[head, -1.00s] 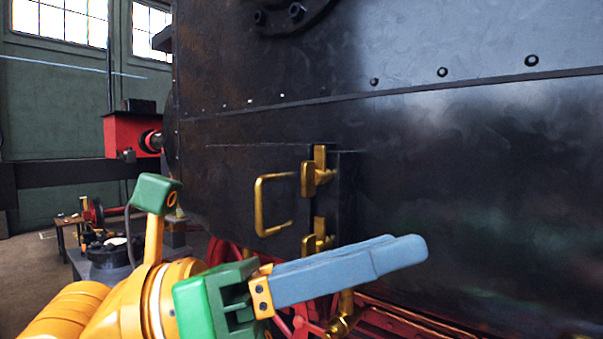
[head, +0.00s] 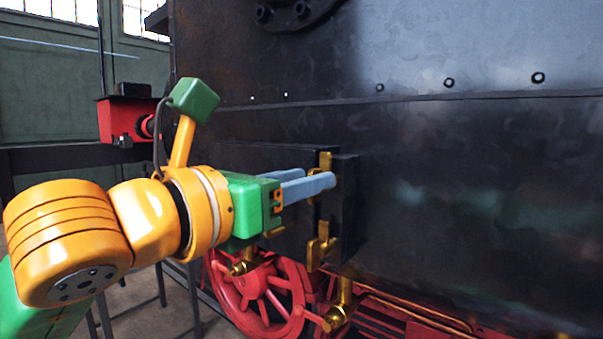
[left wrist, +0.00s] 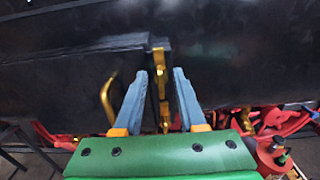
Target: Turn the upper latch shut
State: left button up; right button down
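The upper latch (head: 325,160) is a brass piece at the edge of a black door or box panel (head: 245,157) on the locomotive's side. My left gripper (head: 318,178) is at the upper latch and hides most of it in the head view. In the left wrist view the blue fingers stand apart, with the brass latch (left wrist: 160,62) showing between and beyond their tips. I cannot tell whether a finger touches it. The lower brass latch (head: 320,247) is below the gripper. The brass door handle (left wrist: 108,98) is left of the fingers. My right gripper is out of view.
The black riveted locomotive wall (head: 460,190) fills the right side. A red wheel (head: 262,300) and brass pipework (head: 340,312) lie below the latches. A red buffer beam (head: 122,122) stands at the left. Open floor lies at the lower left.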

pick_arm(q)
grip_shut()
jog(key=n+b, duration=0.4)
jog(key=n, duration=0.2)
jog(key=n+b, duration=0.4)
jog(key=n, duration=0.2)
jog(key=a+f+n+b, duration=0.1)
jog(key=n+b, duration=0.3)
jog(key=n, duration=0.1)
jog(key=shift+w+n, duration=0.3)
jog(key=shift+n, duration=0.1)
dwell(0.4)
jog(key=shift+o, duration=0.2)
grip_release()
jog(key=shift+w+d, duration=0.1)
